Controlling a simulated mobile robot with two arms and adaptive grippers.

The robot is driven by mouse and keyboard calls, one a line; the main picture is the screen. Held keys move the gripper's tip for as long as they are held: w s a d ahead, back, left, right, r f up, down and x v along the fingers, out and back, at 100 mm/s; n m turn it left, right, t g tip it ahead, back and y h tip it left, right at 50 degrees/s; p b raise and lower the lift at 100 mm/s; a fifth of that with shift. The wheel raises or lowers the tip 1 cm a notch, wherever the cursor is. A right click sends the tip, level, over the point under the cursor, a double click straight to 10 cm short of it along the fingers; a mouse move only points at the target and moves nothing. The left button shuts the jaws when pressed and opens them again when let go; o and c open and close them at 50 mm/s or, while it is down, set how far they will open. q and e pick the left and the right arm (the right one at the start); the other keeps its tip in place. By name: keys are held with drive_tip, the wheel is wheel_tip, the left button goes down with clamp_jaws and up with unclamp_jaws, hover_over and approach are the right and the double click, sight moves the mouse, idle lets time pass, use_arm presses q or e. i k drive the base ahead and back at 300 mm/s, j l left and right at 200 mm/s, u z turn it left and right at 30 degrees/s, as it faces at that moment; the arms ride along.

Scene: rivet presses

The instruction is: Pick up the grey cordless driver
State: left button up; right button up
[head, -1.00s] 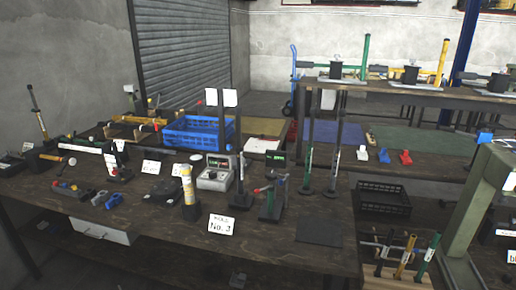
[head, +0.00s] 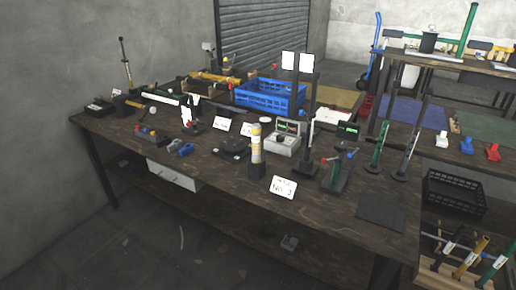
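I cannot clearly make out a grey cordless driver. A group of small tools lies at the left part of the dark wooden bench (head: 225,180), too small to identify surely. Among them are a dark tool with a red part (head: 142,130) and a blue tool (head: 186,150), with a greyish-blue piece touching or close beside it. A small grey object (head: 290,242) lies on the lower shelf, also unclear. Neither of my grippers shows in the head view.
A white drawer (head: 172,176) hangs under the bench's front. A blue crate (head: 270,96) stands behind, and a yellow-white cylinder (head: 256,145) stands mid-bench near a No. 3 card (head: 283,187). A black crate (head: 454,194) is at the right. Floor (head: 140,245) at front left is mostly clear.

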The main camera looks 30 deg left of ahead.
sight(256, 128)
drive_tip(key=i+j+u, duration=0.85)
drive_tip(key=i, duration=0.25)
drive_tip(key=j+z, duration=0.4)
drive_tip(key=j, duration=0.35)
